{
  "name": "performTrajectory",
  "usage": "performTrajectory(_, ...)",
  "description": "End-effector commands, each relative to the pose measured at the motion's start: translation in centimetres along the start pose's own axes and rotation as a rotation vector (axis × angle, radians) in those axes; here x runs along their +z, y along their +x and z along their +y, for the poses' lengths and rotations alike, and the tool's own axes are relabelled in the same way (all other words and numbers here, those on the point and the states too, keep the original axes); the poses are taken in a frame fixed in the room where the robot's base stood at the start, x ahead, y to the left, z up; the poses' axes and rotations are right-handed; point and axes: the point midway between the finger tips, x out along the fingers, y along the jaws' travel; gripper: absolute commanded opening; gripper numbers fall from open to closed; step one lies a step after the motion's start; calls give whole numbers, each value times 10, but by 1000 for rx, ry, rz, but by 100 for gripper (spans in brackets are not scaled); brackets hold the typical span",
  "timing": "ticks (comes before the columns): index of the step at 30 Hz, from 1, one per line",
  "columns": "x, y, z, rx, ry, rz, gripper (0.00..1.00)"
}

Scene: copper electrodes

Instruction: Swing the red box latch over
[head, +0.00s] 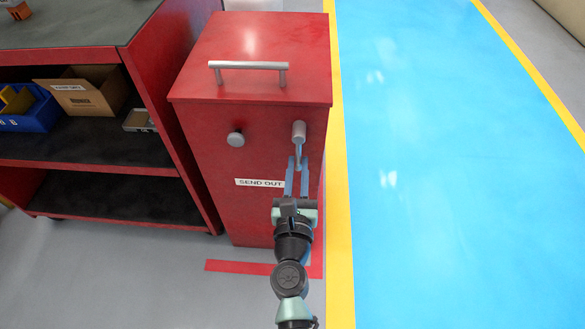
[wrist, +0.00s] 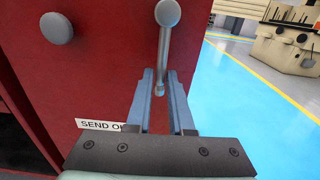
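The red box (head: 215,180) stands upright on the floor, with a "SEND OUT" label (head: 259,183) on its front. Its latch (head: 299,132) is a grey round pivot at the upper right of the front, with a thin lever hanging straight down. The latch also shows in the wrist view (wrist: 164,40). A grey round knob (head: 236,139) sits to the left of the latch. My gripper (head: 297,163) is at the front of the box, below the pivot. In the wrist view its two blue-grey fingers (wrist: 161,80) are apart, one on each side of the lever's lower end, with visible gaps.
The box lid carries a metal bar handle (head: 248,67). A red workbench with shelves (head: 110,185) stands close on the left, holding a cardboard box (head: 82,95) and a blue bin (head: 35,115). A clear blue floor lane (head: 440,200) lies to the right.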

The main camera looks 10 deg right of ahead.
Motion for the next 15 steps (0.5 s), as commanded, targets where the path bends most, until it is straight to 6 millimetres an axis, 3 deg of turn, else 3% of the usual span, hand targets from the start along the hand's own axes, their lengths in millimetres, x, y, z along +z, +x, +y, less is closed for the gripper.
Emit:
performTrajectory(1,0,0,-2,-2,-11,1,29)
performTrajectory(4,0,0,-2,-2,-15,0,47)
performTrajectory(5,0,0,-2,-2,-15,0,49)
performTrajectory(15,0,-5,-2,-1,-19,0,49)
